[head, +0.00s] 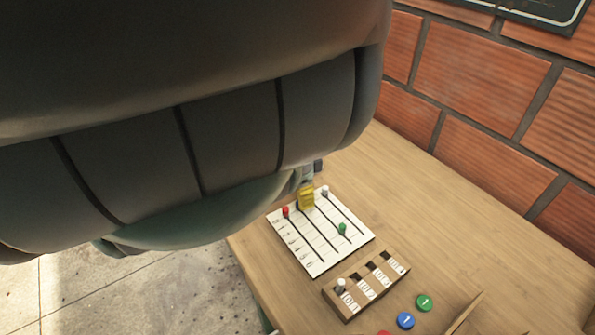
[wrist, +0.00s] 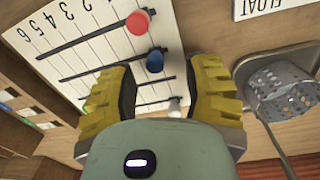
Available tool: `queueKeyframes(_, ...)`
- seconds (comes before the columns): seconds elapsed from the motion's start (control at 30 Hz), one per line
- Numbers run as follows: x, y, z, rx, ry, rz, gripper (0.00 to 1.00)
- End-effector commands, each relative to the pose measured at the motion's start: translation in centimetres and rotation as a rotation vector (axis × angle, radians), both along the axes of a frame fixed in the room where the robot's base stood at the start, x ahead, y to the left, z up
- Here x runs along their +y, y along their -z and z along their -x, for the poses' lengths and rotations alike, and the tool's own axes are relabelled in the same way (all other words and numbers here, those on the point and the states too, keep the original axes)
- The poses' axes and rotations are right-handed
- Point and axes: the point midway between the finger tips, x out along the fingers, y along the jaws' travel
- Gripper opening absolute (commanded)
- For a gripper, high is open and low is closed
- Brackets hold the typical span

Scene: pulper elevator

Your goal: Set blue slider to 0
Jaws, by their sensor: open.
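The white slider board (head: 318,262) lies on the wooden table and also fills the upper left of the wrist view (wrist: 95,45). The blue slider knob (wrist: 155,60) shows in the wrist view near the right end of its track, between the red knob (wrist: 138,22) and the white knob (wrist: 173,103). Numbers on the board rise leftward there. My gripper (wrist: 163,75) is open, its yellow fingers to either side of the blue knob's line, with the knob near the fingertips. Contact cannot be told. In the head view my gripper (head: 306,197) hides the blue knob; the green knob (head: 342,228) is farther down its track.
A wooden holder (head: 365,284) with numbered slots stands close beside the board. Green (head: 424,302) and blue (head: 405,320) discs lie nearby. A perforated metal cup (wrist: 288,88) and a FLOAT label (wrist: 265,8) show at right in the wrist view. A brick wall (head: 480,75) stands behind.

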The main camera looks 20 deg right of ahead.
Motion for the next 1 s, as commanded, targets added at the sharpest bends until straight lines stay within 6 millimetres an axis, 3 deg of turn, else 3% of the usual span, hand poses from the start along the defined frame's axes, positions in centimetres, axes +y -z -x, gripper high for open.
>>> queueKeyframes(0.6, 0.5, -8.0, -0.4, -0.004, -0.001, -0.011, 0.49)
queueKeyframes(1.0, 0.4, -10.0, -0.4, 0.000, -0.004, -0.008, 0.49)
